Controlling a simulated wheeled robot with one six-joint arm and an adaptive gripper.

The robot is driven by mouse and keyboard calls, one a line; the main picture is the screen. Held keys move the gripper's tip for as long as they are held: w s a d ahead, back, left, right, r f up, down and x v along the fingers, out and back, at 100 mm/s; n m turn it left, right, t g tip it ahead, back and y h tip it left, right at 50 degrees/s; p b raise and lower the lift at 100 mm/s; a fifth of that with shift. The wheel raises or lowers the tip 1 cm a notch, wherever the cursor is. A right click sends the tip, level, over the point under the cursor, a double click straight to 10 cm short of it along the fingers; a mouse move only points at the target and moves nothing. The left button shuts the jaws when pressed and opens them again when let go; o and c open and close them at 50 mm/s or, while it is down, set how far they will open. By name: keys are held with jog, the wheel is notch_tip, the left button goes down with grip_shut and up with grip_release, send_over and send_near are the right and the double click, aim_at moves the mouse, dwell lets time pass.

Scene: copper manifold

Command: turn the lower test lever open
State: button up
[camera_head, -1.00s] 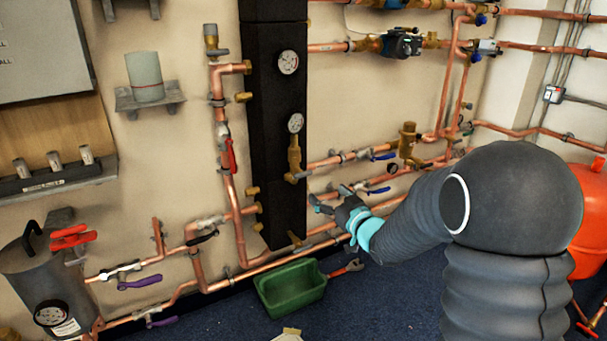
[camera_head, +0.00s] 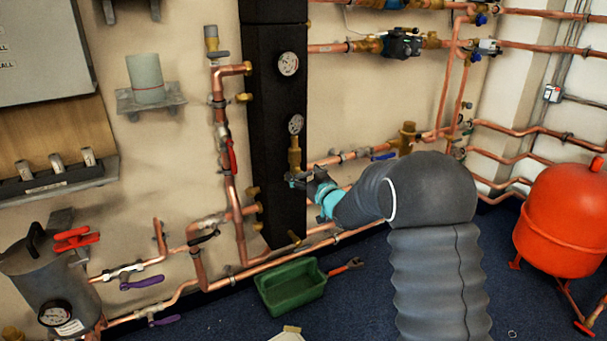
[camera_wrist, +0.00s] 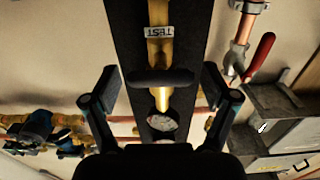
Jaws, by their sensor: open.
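In the wrist view, a brass fitting (camera_wrist: 160,50) with a white TEST label (camera_wrist: 158,31) runs down a black column. A dark lever (camera_wrist: 160,79) lies crosswise over it. My gripper (camera_wrist: 157,84) is open, with one finger on each side of the lever's ends and gaps between. I cannot tell the depth between the fingertips and the lever. In the head view, my gripper (camera_head: 299,180) is at the brass fitting below the lower gauge (camera_head: 296,125), and it hides the lever there.
The black column (camera_head: 275,110) stands behind the fitting. Copper pipes with small levers run along the wall. A red-handled valve (camera_wrist: 261,55) is at the right in the wrist view. A green tub (camera_head: 290,287) and a red tank (camera_head: 563,220) are on the floor.

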jog(key=c, duration=1.2)
jog(key=shift+o, duration=0.2)
